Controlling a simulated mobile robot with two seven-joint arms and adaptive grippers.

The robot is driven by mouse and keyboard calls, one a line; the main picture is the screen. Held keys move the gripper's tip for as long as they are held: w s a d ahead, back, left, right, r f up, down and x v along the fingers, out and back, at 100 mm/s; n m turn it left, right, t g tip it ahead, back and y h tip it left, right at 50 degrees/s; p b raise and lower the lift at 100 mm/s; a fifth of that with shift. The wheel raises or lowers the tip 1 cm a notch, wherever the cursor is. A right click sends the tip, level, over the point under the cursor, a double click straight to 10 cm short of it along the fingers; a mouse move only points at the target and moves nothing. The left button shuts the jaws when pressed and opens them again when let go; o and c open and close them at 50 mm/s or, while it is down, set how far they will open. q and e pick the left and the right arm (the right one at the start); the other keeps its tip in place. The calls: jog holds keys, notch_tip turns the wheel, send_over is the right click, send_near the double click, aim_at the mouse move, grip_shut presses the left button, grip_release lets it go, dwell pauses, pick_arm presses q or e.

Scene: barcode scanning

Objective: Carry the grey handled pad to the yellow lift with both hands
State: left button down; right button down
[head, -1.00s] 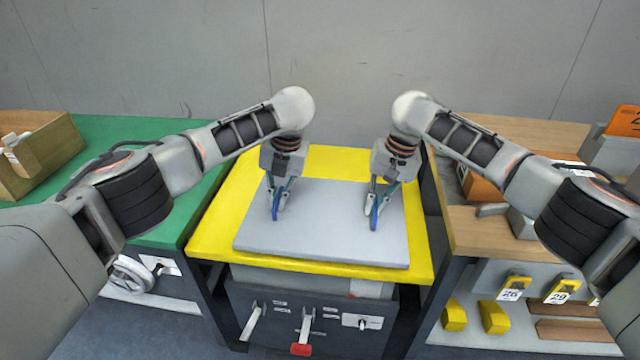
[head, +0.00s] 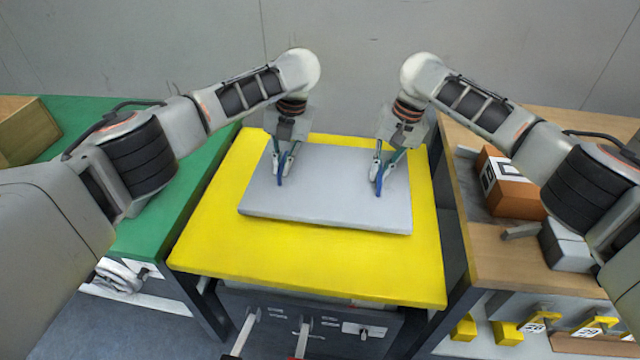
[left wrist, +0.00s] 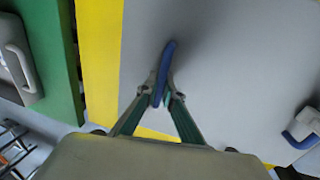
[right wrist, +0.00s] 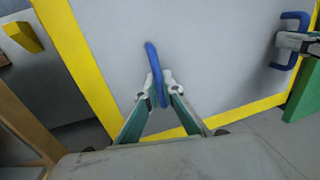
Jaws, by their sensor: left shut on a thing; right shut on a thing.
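The grey pad (head: 320,212) is a flat slab with two blue handles, over the yellow lift top (head: 300,265). Whether it rests on the top or hovers just above it I cannot tell. My left gripper (head: 281,172) is shut on the left blue handle, which shows in the left wrist view (left wrist: 168,65). My right gripper (head: 379,178) is shut on the right blue handle, seen in the right wrist view (right wrist: 154,68). Yellow surface shows around the pad, with a wide strip in front.
A green table (head: 170,225) stands left of the lift, with a wooden bin (head: 25,130) on it. A wooden table (head: 490,250) stands to the right, carrying an orange box (head: 512,190). Levers (head: 250,325) stick out below the lift top. A plain wall is behind.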

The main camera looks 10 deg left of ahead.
pick_arm(q)
jog(key=shift+w+a+r, duration=0.1)
jog(key=shift+w, duration=0.05)
pick_arm(e)
jog(key=shift+w+r, duration=0.1)
jog(key=shift+w, duration=0.05)
